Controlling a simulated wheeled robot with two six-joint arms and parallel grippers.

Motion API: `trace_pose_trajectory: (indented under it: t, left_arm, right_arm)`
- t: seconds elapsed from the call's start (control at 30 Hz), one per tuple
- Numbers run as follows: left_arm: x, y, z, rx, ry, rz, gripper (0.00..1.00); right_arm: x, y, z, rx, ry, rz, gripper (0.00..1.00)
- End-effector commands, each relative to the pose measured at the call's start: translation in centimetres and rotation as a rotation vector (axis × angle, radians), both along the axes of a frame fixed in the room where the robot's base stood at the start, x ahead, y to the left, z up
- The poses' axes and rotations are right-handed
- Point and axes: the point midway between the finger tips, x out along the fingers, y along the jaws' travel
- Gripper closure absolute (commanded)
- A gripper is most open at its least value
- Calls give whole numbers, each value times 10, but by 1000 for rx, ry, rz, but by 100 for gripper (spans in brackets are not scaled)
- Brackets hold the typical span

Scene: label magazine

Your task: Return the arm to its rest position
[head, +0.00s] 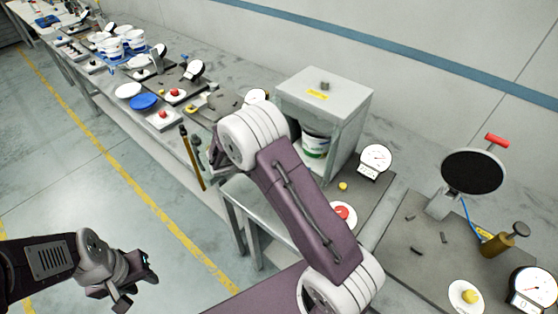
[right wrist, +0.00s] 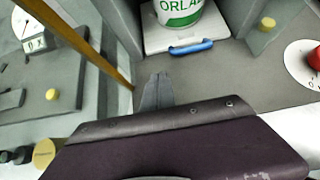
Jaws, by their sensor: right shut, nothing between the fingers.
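My right arm (head: 300,205) rises from the lower right of the head view and bends over the bench edge in front of the grey cabinet. Its gripper is mostly hidden behind the arm there. In the right wrist view the right gripper (right wrist: 157,92) is shut and empty, its grey fingertips together above the grey bench top. My left gripper (head: 130,278) hangs over the floor at the lower left of the head view, clear of the benches. Its fingers are dark and small, so I cannot tell whether they are open or shut.
A grey cabinet (head: 352,99) holds a white-and-green tub (head: 315,146). A yellow-brown bar (head: 193,160) stands at the bench edge close to my right arm. A dial gauge (head: 374,160) and a black round plate (head: 472,172) are to the right. The floor at left is open.

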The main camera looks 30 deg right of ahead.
Motion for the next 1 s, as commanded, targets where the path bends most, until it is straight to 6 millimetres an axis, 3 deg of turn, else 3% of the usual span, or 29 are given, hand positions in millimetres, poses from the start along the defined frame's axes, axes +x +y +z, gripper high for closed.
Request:
trace_pose_trajectory:
  t: [0.13, 0.33, 0.7, 0.8, 0.87, 0.9, 0.97, 1.0]
  left_arm:
    - [0, 0, -3, 0, 0, 0, 64]
    - [0, 0, -3, 0, 0, 0, 64]
    - [0, 0, -3, 0, 0, 0, 64]
    - [0, 0, -2, 0, 0, 0, 64]
    - [0, 0, -2, 0, 0, 0, 64]
    - [0, 0, -3, 0, 0, 0, 64]
    - [0, 0, -3, 0, 0, 0, 64]
    - [0, 0, -3, 0, 0, 0, 64]
  right_arm:
    - [-10, 25, 23, 0, -1, 2, 100]
    - [-17, 40, 38, -1, 2, -1, 100]
    - [-18, 36, 41, -1, 0, -12, 100]
    - [-15, 16, 69, 20, -64, -65, 100]
    - [-38, -7, 88, 61, -90, -156, 100]
    - [-65, -16, 90, 134, -103, -252, 100]
    - [-114, -16, 82, 303, -155, -466, 100]
    - [-144, -6, 74, 425, -206, -634, 100]
